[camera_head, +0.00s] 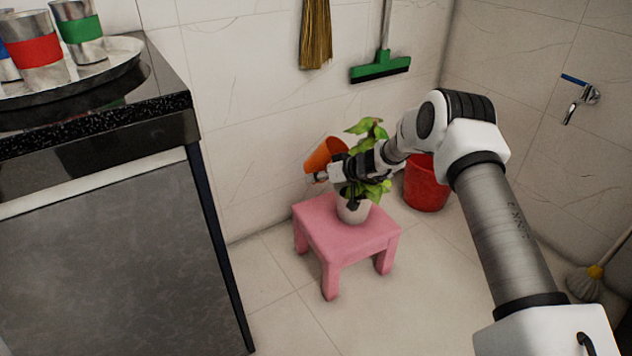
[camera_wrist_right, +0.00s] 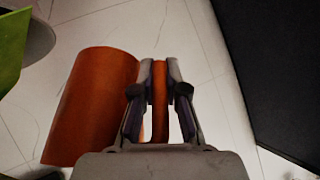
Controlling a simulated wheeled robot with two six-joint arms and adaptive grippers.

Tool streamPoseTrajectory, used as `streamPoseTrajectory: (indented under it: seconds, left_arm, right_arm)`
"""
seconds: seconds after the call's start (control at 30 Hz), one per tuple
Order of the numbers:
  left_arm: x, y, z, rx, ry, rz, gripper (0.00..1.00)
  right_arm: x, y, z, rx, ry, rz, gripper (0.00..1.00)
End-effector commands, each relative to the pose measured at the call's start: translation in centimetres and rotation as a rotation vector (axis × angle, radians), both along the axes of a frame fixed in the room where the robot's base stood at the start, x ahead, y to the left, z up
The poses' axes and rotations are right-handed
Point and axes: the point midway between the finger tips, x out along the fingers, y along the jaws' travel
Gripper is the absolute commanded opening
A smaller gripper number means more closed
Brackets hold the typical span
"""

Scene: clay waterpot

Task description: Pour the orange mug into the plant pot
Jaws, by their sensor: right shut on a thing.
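The orange mug (camera_head: 322,155) is held tilted in the air, to the left of the plant. My right gripper (camera_head: 322,177) is shut on the mug's handle; in the right wrist view the fingers (camera_wrist_right: 160,80) pinch the handle, and the mug's body (camera_wrist_right: 100,105) is to the left. The plant pot (camera_head: 353,210) is white and stands upright on a pink stool (camera_head: 325,222). Its green leaves (camera_head: 366,128) rise behind and around my right wrist, which partly hides them. The mug's opening and contents cannot be made out. My left gripper is not in view.
A dark counter (camera_head: 100,120) with a metal tray (camera_head: 125,55) of banded metal cups stands at the left. A red bucket (camera_head: 425,185) is behind the stool. A broom and a green squeegee (camera_head: 380,67) hang on the wall. The floor in front is clear.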

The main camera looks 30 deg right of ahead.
Motion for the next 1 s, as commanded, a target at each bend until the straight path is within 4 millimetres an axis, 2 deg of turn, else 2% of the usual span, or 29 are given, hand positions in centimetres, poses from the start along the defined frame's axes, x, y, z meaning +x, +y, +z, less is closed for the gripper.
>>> streamPoseTrajectory:
  seconds: [0.03,1.0]
  left_arm:
    - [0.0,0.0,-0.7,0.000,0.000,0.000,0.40]
    - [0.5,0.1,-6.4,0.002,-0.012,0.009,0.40]
  right_arm:
    - [0.0,0.0,-0.4,0.009,-0.008,0.000,0.00]
    - [0.5,0.6,-2.2,0.201,-0.193,0.000,0.00]
